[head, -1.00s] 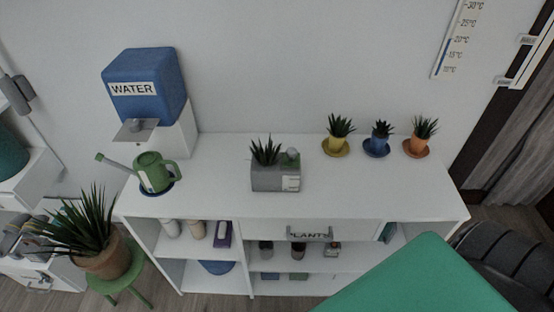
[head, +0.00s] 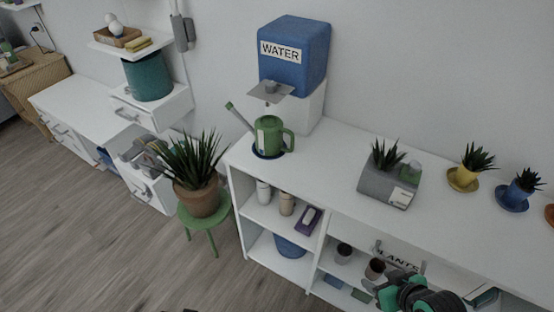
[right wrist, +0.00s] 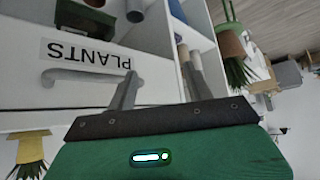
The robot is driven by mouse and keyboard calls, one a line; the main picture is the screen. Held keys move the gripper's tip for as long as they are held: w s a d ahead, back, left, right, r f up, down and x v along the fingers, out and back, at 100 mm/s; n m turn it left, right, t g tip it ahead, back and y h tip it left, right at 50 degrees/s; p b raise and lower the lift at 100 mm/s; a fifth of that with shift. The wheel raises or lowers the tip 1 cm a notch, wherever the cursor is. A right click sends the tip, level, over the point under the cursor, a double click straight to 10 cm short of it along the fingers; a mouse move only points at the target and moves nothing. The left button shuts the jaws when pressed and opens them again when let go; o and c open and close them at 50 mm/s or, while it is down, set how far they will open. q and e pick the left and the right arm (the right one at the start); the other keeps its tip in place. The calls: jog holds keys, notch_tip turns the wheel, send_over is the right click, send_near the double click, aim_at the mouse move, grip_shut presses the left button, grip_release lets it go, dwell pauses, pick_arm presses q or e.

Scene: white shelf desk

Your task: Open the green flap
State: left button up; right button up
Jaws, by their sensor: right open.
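I cannot make out a green flap in these views. A white front panel labelled PLANTS (head: 398,259) is set in the white shelf desk, with a grey bar handle. In the right wrist view the panel (right wrist: 25,75) and its handle (right wrist: 88,76) appear upside down. My right gripper (right wrist: 160,72) is open and empty, its fingers beside the handle in that view and not around it. In the head view my right gripper (head: 392,282) is at the lower right, in front of the panel and partly hiding it.
The desk top (head: 335,155) holds a green watering can (head: 270,136), a blue water dispenser (head: 295,50), a grey planter (head: 388,183) and small potted plants. Open shelves hold bottles and cups. A potted plant (head: 203,200) stands on a green stool. Floor (head: 100,240) at left is clear.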

pick_arm(q)
jog(key=s+f, duration=0.4)
jog(key=f, duration=1.1)
pick_arm(e)
jog(key=w+d+r+t+y, duration=0.2)
jog(key=w+d+r+t, duration=0.35)
jog(key=w+r, duration=0.2)
jog(key=m+t, duration=0.1)
jog(key=t, duration=0.3)
send_near(407, 168)
jog(key=s+r, duration=0.3)
jog(key=s, duration=0.1)
jog(key=shift+h, duration=0.3)
jog(key=p+x, duration=0.1)
jog(key=x, duration=0.8)
jog(key=p+x, duration=0.1)
jog(key=x, duration=0.3)
jog(key=shift+w+d+r+p, duration=0.2)
jog(key=shift+w+r+p, duration=0.15)
jog(key=shift+w, duration=0.1)
pick_arm(q)
jog(key=s+a+f+g, duration=0.1)
jog(key=s+a+f, duration=0.2)
jog(key=s+f, duration=0.8)
jog(key=shift+f, duration=0.3)
jog(key=shift+s, duration=0.1)
